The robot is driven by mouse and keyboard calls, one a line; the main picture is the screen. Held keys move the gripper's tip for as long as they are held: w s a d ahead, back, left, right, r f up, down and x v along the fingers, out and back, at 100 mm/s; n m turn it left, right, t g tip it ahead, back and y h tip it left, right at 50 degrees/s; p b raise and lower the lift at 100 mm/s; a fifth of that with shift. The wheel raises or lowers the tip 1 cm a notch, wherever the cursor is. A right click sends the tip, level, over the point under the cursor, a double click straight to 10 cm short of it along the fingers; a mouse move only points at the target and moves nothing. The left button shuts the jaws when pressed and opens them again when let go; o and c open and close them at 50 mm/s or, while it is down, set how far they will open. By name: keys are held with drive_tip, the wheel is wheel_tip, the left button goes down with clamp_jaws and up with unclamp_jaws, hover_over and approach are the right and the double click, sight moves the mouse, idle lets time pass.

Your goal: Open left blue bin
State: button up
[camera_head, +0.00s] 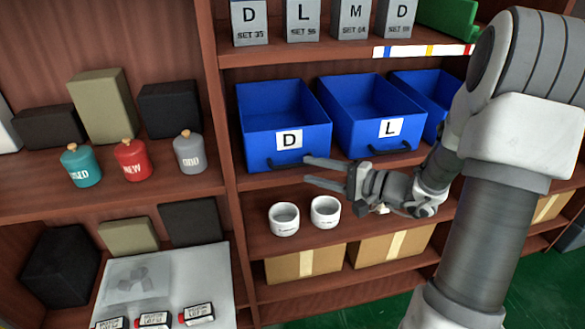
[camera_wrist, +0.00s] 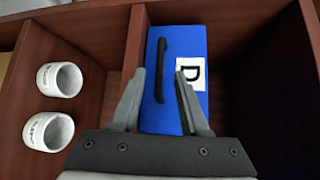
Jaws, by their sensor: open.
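The left blue bin (camera_head: 265,110), labelled D, sits on the middle shelf and its open top shows it empty. Its black handle (camera_head: 290,162) is low on the front face. My gripper (camera_head: 306,170) is open just in front of this handle. In the wrist view the blue bin's front (camera_wrist: 170,112) lies ahead, with the black handle (camera_wrist: 161,70) between the directions of the two fingers (camera_wrist: 157,85). I cannot tell that either finger touches it. The white D label is partly behind one finger.
A second blue bin (camera_head: 372,98), labelled L, stands to the right, and a third (camera_head: 425,90) is partly behind my arm. Two white cups (camera_head: 284,219) (camera_head: 325,211) stand on the shelf below. Cardboard boxes (camera_head: 304,262) are lower. Wooden dividers flank the bin.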

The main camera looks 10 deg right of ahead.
sight(295, 166)
drive_tip(key=x, duration=0.6)
drive_tip(key=shift+w+b, duration=0.1)
drive_tip(key=shift+b, duration=0.25)
drive_tip(key=shift+c, duration=0.3)
clamp_jaws()
idle(0.8)
